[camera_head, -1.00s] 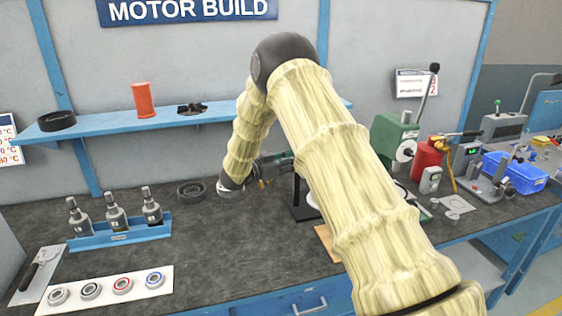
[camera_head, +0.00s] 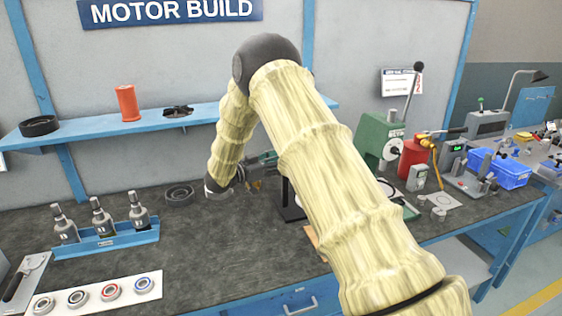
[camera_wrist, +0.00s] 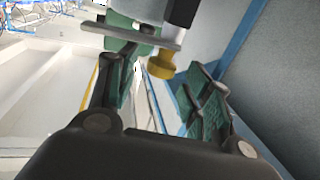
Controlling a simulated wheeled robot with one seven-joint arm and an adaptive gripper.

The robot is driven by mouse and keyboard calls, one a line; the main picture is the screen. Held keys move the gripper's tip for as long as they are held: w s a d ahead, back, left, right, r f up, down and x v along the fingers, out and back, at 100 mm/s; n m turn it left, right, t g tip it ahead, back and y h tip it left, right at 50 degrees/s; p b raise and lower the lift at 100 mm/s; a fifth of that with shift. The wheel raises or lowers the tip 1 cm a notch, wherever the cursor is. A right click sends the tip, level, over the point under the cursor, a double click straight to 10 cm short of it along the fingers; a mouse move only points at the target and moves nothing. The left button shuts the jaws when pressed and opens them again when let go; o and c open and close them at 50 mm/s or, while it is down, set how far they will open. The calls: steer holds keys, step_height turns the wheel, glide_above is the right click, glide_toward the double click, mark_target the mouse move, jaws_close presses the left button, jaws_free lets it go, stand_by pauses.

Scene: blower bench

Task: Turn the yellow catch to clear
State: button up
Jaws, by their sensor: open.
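The yellow catch (camera_wrist: 161,66) shows in the wrist view as a small yellow knob below a dark and white cylindrical part, beside a flat grey plate (camera_wrist: 130,34). My gripper (camera_wrist: 160,88) is open, with green-padded fingers left and right in this view. The catch appears between the fingers near their far ends. I cannot tell whether either finger touches it. In the head view my gripper (camera_head: 264,164) is small and partly hidden behind my arm. The catch cannot be made out for sure there.
A blue rack (camera_head: 106,242) of dark bottle-like parts and a white strip (camera_head: 92,294) of bearings lie at left. A dark ring (camera_head: 180,194) sits behind.

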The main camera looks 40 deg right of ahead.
steer(key=a, duration=1.1)
steer(key=shift+w, duration=0.3)
